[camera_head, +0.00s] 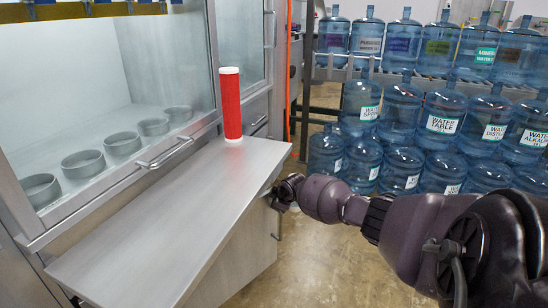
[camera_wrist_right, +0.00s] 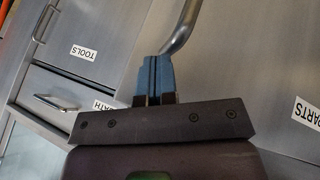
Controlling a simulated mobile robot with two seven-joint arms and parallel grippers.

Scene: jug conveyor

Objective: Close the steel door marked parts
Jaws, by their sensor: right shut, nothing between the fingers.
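The steel door marked PARTS shows in the right wrist view, with its white label (camera_wrist_right: 307,112) at the right edge. Its full outline is cut off, and I cannot tell how far it stands open. A curved steel handle (camera_wrist_right: 182,28) is just beyond my right gripper (camera_wrist_right: 153,72). The blue fingers are shut together and empty, close to the handle; I cannot tell if they touch it. In the head view my right gripper (camera_head: 277,194) is at the right edge of the steel worktop, beside the cabinet front. My left gripper is not in view.
The steel worktop (camera_head: 170,230) juts out over the cabinet. A red cylinder (camera_head: 230,103) stands at its back end. Racked blue water jugs (camera_head: 443,115) stand behind; open floor lies between.

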